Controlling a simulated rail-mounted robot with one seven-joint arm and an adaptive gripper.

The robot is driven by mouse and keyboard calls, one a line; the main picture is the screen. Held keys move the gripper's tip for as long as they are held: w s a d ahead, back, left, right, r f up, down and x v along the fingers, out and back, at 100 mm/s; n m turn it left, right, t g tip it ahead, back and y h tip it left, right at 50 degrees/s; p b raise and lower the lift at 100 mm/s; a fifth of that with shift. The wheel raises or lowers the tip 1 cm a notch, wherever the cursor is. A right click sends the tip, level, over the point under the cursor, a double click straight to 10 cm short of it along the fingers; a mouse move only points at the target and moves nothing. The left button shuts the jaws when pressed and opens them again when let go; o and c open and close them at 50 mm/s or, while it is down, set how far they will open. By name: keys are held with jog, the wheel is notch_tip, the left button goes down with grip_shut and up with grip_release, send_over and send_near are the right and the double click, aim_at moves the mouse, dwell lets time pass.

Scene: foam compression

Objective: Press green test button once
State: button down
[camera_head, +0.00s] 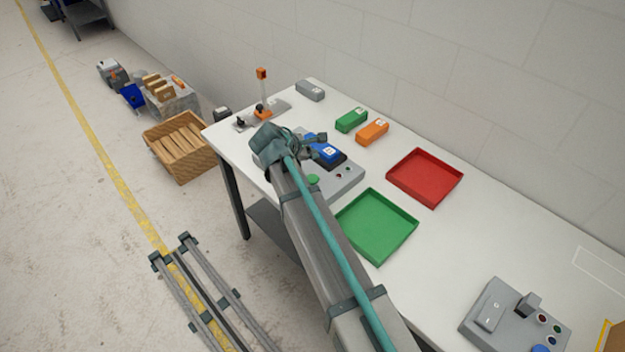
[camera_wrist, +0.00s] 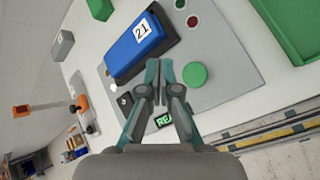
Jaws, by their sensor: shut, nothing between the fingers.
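The green test button (camera_wrist: 195,74) is a round green cap on a grey panel (camera_wrist: 225,60); it also shows in the head view (camera_head: 313,180), beside my arm. My gripper (camera_wrist: 159,72) is shut and empty, with its fingertips over the panel just left of the button in the wrist view. In the head view my gripper (camera_head: 318,139) is beside a blue block (camera_head: 326,152) on the panel. The blue block, labelled 21, also shows in the wrist view (camera_wrist: 140,48). A green-lit display (camera_wrist: 165,120) is partly hidden behind my fingers.
A green tray (camera_head: 378,226) and a red tray (camera_head: 425,178) lie right of the panel. Green (camera_head: 351,120), orange (camera_head: 372,132) and grey (camera_head: 310,91) blocks stand behind it. A grey switch box (camera_head: 515,318) is at the lower right. Small red and dark indicators sit near the button.

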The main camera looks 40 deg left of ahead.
jog(key=b, duration=0.3)
send_over(311, 179)
notch_tip(311, 179, down, 5)
jog(key=shift+r, duration=0.1)
jog(key=shift+f, duration=1.25)
jog(key=shift+f, duration=0.1)
jog(key=shift+f+b, duration=0.3)
jog(key=shift+f, duration=0.5)
dwell(0.9)
dwell(0.3)
jog(key=shift+r+p, duration=0.5)
jog(key=shift+r, duration=0.4)
jog(key=shift+r, duration=0.1)
jog(key=shift+r+p, duration=1.5)
jog(key=shift+r, duration=0.9)
